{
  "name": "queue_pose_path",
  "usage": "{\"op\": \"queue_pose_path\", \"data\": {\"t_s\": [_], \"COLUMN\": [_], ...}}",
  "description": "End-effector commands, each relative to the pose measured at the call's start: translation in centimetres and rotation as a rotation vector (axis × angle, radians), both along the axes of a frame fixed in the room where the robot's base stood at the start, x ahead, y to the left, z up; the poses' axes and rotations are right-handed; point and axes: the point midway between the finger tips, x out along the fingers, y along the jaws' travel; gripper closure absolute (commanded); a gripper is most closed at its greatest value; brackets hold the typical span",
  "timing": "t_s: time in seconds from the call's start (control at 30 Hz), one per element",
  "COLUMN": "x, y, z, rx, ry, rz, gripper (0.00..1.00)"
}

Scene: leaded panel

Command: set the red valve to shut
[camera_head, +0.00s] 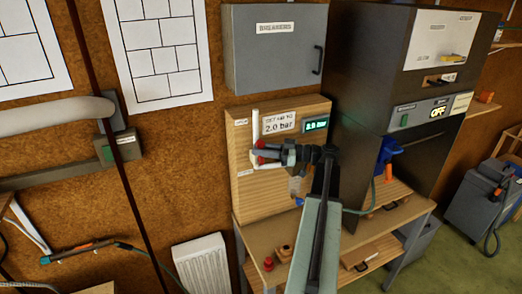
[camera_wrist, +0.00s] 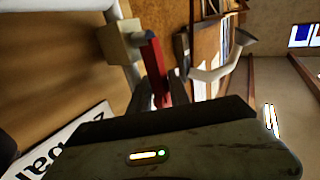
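The red valve lever (camera_wrist: 156,68) sticks out from a tan valve body (camera_wrist: 121,42) on a pale pipe in the wrist view. In the head view the red of the valve (camera_head: 263,146) shows at the left of the wooden panel, partly hidden by my gripper (camera_head: 272,156). In the wrist view my gripper's dark fingers (camera_wrist: 160,98) lie on either side of the lever's near end. I cannot tell whether they touch it. Small labels sit above (camera_head: 241,122) and below (camera_head: 247,172) the valve; their words are too small to read surely.
The wooden panel (camera_head: 240,201) bears a 2.0 bar sign (camera_head: 280,123) and a green display (camera_head: 316,125) that seems to read 0.9 bar. A grey cabinet (camera_head: 262,60) hangs above. A dark cabinet (camera_head: 365,75) stands close at the right.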

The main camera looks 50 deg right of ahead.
Motion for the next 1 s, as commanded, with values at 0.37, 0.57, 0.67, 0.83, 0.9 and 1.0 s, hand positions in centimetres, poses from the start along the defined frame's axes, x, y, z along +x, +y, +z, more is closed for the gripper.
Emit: {"op": "queue_pose_path", "data": {"t_s": [0.37,0.57,0.67,0.83,0.9,1.0], "x": [0.22,0.20,0.18,0.16,0.15,0.15], "y": [0.12,0.10,0.09,0.06,0.06,0.05], "z": [0.00,-0.01,-0.01,-0.02,-0.02,-0.02], "rx": [0.000,0.000,0.000,-0.001,-0.001,-0.001], "ry": [0.000,0.000,0.000,0.001,0.001,0.001], "rz": [-0.001,-0.001,-0.001,-0.002,-0.002,-0.002], "gripper": [1.00,1.00,1.00,1.00,1.00,1.00]}}
